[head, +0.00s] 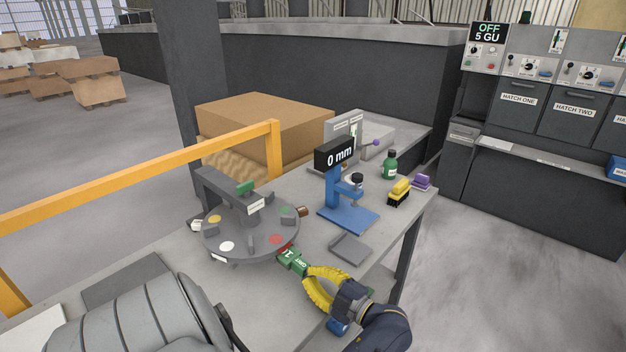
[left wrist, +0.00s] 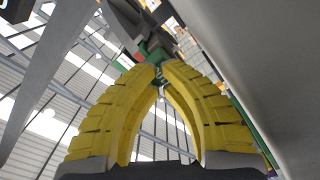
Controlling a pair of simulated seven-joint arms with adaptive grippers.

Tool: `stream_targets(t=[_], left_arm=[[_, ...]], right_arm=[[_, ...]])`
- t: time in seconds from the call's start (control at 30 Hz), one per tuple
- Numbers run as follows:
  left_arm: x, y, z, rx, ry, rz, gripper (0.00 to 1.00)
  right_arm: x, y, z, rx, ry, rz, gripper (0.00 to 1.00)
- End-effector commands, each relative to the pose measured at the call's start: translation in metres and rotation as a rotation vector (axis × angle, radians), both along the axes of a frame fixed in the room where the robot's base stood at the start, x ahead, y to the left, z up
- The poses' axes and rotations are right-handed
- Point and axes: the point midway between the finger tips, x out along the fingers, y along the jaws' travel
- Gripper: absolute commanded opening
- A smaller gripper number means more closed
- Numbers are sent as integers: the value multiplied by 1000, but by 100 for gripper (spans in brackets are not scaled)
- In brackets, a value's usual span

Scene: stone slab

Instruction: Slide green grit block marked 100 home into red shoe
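The green grit block (head: 293,262), with white lettering, is at the near right edge of a round grey turntable (head: 222,248). A bit of red, likely the red shoe (head: 285,248), shows at the rim against the block's far end; how deep the block sits in it is hidden. My left gripper (head: 312,275) has its yellow fingers closed on the block's near end. The left wrist view shows the curved fingers (left wrist: 158,68) meeting at the green block (left wrist: 150,50), with a small red patch (left wrist: 138,57) beside it. My right gripper is not in view.
A blue stand (head: 348,218) with a "0 mm" display (head: 340,154) stands right of the turntable. A grey tray (head: 350,249) lies in front of it. A green bottle (head: 390,164), yellow-black block (head: 399,192) and purple block (head: 421,182) are farther right. A yellow rail (head: 140,172) crosses the left.

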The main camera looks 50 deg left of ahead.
Motion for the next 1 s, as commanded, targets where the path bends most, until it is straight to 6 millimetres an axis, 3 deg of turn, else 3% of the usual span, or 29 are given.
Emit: stream_targets(t=[1.0], left_arm=[[-3,18,-1,-1,2,3,0]], right_arm=[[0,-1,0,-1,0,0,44]])
